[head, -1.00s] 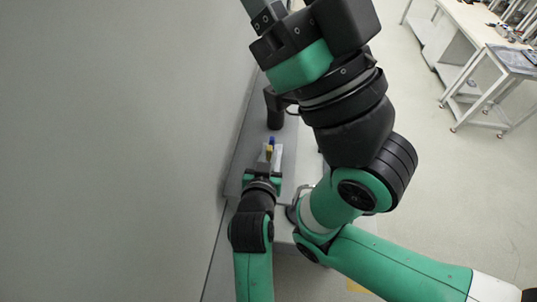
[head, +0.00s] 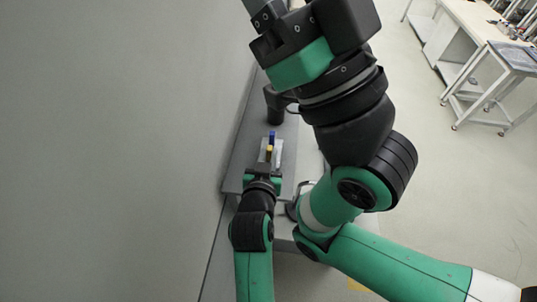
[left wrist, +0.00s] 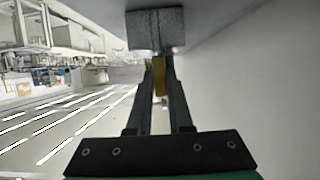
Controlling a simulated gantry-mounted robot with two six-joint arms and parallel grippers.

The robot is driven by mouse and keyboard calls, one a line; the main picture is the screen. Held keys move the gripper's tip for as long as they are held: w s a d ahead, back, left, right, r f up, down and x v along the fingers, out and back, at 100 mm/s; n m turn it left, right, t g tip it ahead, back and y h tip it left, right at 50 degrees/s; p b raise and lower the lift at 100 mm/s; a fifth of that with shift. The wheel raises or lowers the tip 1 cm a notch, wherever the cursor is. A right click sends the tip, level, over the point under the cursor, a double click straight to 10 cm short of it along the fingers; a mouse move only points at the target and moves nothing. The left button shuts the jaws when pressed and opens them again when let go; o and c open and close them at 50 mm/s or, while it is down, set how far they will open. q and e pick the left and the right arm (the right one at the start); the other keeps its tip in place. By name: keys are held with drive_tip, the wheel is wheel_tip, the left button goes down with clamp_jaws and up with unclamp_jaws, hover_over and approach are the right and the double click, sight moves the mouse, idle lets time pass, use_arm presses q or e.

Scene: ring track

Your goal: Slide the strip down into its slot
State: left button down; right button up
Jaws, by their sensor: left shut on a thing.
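The strip appears in the left wrist view as a narrow yellow piece (left wrist: 161,80) between the fingers of my left gripper (left wrist: 160,68). In the head view the left gripper (head: 266,166) reaches in from below and is shut on it. There a small yellow part (head: 269,149) shows just past the gripper, with a blue part (head: 272,135) beyond it. A pale plate (head: 279,152) lies around and under them. A grey block (left wrist: 156,28) stands beyond the fingertips in the wrist view. I cannot make out the slot. My right gripper (head: 262,10) is partly cut off at the top.
A dark cylindrical object (head: 274,106) stands on the grey bench (head: 241,160) beyond the plate. A plain wall (head: 110,150) runs close along the left. A white cart (head: 510,62) and open floor are far right.

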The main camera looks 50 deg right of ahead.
use_arm(q)
drive_tip(key=shift+f, duration=0.15)
drive_tip(key=c, duration=0.7)
unclamp_jaws()
drive_tip(key=shift+c, duration=0.2)
drive_tip(key=v, duration=0.2)
drive_tip(key=shift+s+a, duration=0.15)
drive_tip(key=shift+a, duration=0.05)
drive_tip(key=p+v, duration=0.5)
drive_tip(key=shift+p, duration=0.4)
